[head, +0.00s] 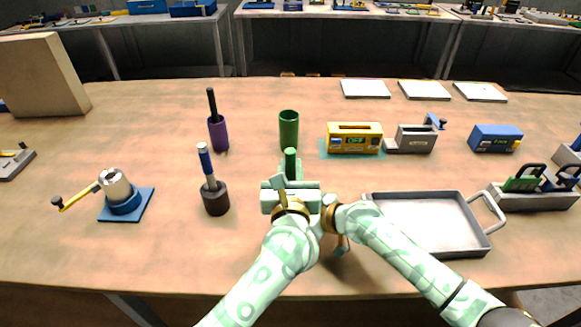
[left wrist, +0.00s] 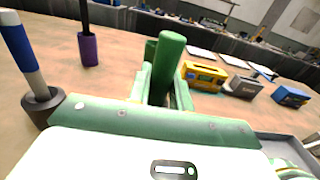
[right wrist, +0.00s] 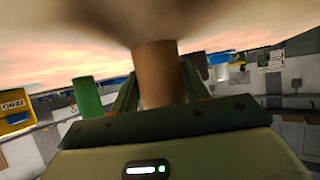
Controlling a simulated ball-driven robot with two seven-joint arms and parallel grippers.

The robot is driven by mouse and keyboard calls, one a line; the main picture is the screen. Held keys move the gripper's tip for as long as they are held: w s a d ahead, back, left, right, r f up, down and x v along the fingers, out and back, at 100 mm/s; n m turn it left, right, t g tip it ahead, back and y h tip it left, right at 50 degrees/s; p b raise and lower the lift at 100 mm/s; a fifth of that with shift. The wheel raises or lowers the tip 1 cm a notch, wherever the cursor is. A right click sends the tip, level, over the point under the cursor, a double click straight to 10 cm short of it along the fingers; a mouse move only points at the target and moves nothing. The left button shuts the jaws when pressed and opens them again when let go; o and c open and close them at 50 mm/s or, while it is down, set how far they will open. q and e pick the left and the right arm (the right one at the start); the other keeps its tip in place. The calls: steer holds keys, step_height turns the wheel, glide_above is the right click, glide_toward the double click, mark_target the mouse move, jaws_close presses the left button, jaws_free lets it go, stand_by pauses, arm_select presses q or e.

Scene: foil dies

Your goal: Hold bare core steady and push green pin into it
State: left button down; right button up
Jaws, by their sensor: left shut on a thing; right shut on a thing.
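A dark green pin (head: 290,161) stands upright between the fingers of my left gripper (head: 290,178), which is shut on it. The pin also shows large in the left wrist view (left wrist: 169,58). My right gripper (right wrist: 161,85) is shut on the bare core (right wrist: 157,62), a plain brown cylinder seen in the right wrist view. In the head view the core is hidden behind my grippers, which are close together. I cannot tell whether pin and core touch.
A green open cup (head: 289,131) stands just behind the pin. A dark holder (head: 215,198) with a blue-handled tool and a purple holder (head: 218,134) stand left. A grey tray (head: 425,250) lies close on the right. A yellow device (head: 354,138) stands behind. The front left table is clear.

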arm_select(q)
steer(key=c, duration=1.2)
jaws_free()
steer(key=s, duration=1.2)
steer(key=shift+r, duration=0.15)
